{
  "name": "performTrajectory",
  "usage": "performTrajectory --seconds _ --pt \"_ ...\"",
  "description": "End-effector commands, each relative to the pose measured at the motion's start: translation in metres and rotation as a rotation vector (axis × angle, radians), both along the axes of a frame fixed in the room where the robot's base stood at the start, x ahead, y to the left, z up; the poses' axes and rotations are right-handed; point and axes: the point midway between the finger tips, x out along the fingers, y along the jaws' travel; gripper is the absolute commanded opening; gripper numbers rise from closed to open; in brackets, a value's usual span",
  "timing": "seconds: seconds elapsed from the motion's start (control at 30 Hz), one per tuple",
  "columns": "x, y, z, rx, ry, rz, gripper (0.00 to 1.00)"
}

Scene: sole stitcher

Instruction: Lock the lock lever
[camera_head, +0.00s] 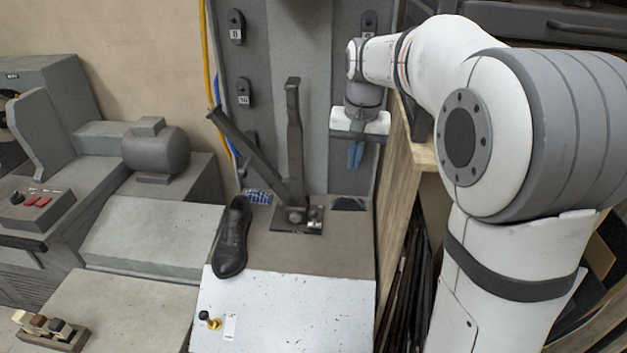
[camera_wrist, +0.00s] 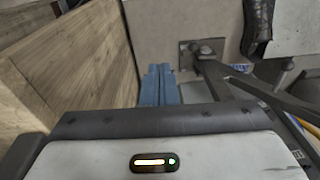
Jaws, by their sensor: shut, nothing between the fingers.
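A dark lever (camera_head: 248,155) slants up and to the left from a small base plate (camera_head: 297,226) on the machine's bed. An upright dark bar (camera_head: 294,135) rises from the same plate. I cannot tell for sure which of the two is the lock lever. In the wrist view a dark bar (camera_wrist: 262,95) runs from the plate toward the lower right. My gripper (camera_head: 355,166) points down, right of the upright bar and apart from it, above the bed. Its blue fingers (camera_wrist: 159,75) are shut and empty.
A black shoe (camera_head: 232,240) lies left of the plate. A wooden panel (camera_head: 398,165) stands close on the right of my gripper and shows in the wrist view (camera_wrist: 75,65). A white board (camera_head: 290,308) lies in front, with a small yellow-and-black knob (camera_head: 211,321).

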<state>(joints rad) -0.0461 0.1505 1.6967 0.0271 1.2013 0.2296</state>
Motion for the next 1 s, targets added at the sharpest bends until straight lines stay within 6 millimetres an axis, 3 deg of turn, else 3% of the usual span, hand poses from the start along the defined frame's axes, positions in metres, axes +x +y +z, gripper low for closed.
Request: performTrajectory --seconds 0.03,0.2,0.5,0.73,1.0 --pt "0.019 0.003 0.003 0.003 0.011 -0.010 0.00" --pt "0.070 0.013 0.005 0.012 0.044 -0.055 0.00" --pt "0.146 0.033 -0.009 0.024 0.099 -0.126 0.00" --pt "0.174 0.042 -0.021 0.028 0.124 -0.161 0.00" --pt "0.179 0.044 -0.025 0.028 0.130 -0.169 0.00"
